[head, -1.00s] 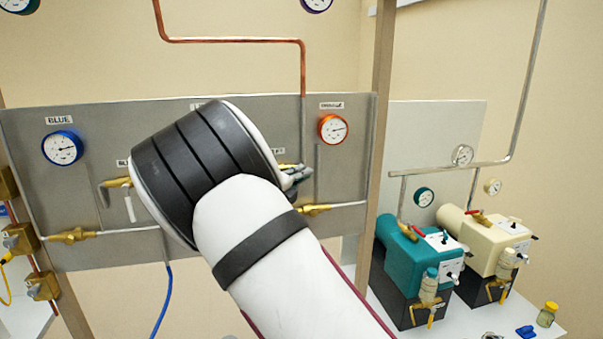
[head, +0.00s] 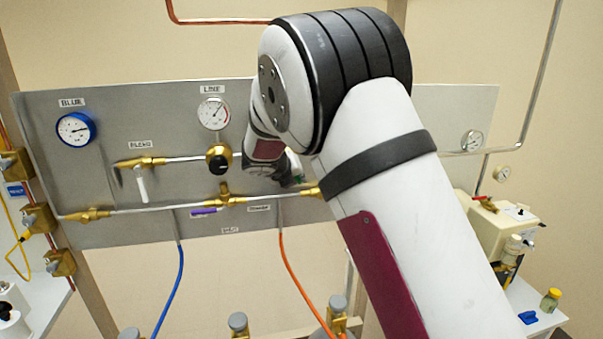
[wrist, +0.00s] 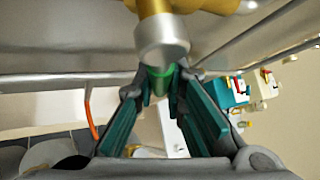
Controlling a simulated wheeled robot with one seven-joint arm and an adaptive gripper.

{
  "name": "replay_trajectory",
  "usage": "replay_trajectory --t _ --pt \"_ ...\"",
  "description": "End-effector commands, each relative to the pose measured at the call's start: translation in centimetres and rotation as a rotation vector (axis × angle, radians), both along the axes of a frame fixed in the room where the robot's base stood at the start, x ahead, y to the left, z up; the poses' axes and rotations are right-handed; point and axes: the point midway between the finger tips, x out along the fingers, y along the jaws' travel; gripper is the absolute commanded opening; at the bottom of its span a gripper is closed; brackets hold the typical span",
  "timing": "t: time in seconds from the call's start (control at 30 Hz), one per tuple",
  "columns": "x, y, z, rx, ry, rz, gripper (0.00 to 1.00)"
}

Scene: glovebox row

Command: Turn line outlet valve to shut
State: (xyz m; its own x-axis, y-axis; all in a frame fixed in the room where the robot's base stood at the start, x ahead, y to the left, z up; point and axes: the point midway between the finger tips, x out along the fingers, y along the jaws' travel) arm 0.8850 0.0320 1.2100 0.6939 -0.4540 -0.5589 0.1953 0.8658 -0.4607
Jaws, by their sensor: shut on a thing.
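In the wrist view, a valve with a silver cap (wrist: 162,40) and brass body (wrist: 205,5) hangs at the top middle. Its green handle (wrist: 158,76) lies between my gripper's (wrist: 160,88) teal fingers, which are shut on it. I take this as the line outlet valve; no label for it is readable. In the head view my gripper (head: 292,176) is at the panel's right part, partly hidden behind my arm. The valve itself is mostly hidden there, so its handle angle is unclear. The line gauge (head: 213,113) is left of my gripper.
The grey panel (head: 110,110) carries a blue gauge (head: 75,129), a bleed valve with white lever (head: 140,184), a black knob (head: 219,158) and a purple lever (head: 204,211). Blue (head: 168,290) and orange (head: 294,268) hoses hang below. A cream pump (head: 498,230) stands at right.

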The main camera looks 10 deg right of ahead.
Motion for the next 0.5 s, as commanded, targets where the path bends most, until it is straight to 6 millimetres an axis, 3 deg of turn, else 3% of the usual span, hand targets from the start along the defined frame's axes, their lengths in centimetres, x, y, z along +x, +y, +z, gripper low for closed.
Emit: replay_trajectory --t 0.5 --pt "0.0 2.3 -0.7 0.397 -0.002 -0.003 0.00"
